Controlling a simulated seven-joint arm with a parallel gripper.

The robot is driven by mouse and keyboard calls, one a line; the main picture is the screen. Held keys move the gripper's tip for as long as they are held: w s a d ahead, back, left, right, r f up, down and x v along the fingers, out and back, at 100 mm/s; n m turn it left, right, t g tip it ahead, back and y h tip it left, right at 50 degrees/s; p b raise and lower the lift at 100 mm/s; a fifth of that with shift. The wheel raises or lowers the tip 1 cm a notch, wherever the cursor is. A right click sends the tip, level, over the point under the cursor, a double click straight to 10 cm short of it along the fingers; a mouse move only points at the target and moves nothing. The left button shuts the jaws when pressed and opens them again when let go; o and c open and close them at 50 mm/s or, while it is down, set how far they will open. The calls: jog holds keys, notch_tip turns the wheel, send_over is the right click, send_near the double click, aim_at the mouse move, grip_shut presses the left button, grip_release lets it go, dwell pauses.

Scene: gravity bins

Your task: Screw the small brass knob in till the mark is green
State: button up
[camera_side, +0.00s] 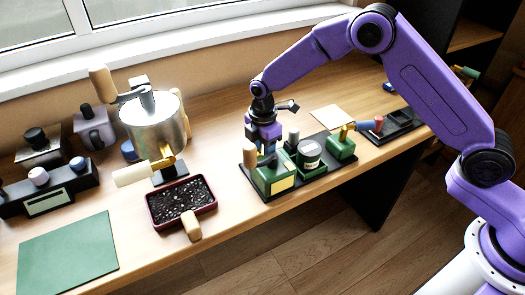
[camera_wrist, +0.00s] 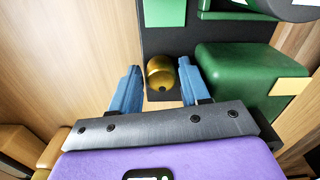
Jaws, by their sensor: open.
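The small brass knob (camera_wrist: 161,72) shows in the wrist view, a rounded brass piece with a small dark spot, in front of a black plate. My gripper (camera_wrist: 160,84) is open, with one blue finger on each side of the knob. Narrow gaps seem to show between knob and fingers. In the side view my gripper (camera_side: 266,142) points down at the left end of the black base (camera_side: 318,181), by a green block (camera_side: 272,181) with a pale yellow label. I cannot make out the knob there. I cannot pick out a coloured mark in either view.
A tray of dark grains (camera_side: 181,203), a metal pot (camera_side: 154,125) and a green mat (camera_side: 68,253) lie left. Bare table shows between tray and base.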

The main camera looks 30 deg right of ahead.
aim_at(262, 152)
jog(key=shift+s+a+r, duration=0.15)
jog(key=shift+r, duration=2.05)
jog(key=shift+d+r, duration=0.1)
jog(key=shift+d, duration=0.1)
jog(key=shift+m, duration=0.8)
jog(key=s+r, duration=0.2)
jog(key=s+d+r, duration=0.1)
jog(key=s+r, duration=0.1)
jog(key=s, duration=0.1)
jog(key=s+r, duration=0.2)
jog(key=shift+s+d, duration=0.15)
jog(key=shift+s, duration=0.05)
jog(key=s+d+r+m, duration=0.2)
jog(key=s+d, duration=0.3)
jog(key=s, duration=0.4)
jog(key=s+d+r+m, duration=0.1)
jog(key=s+d, duration=0.5)
jog(key=s, duration=0.4)
jog(key=s+d+r+m, duration=0.2)
jog(key=s+d, duration=0.3)
jog(key=s, duration=0.4)
jog(key=shift+s+d+r+m, duration=0.3)
jog(key=shift+s+d, duration=0.05)
jog(key=shift+s, duration=0.05)
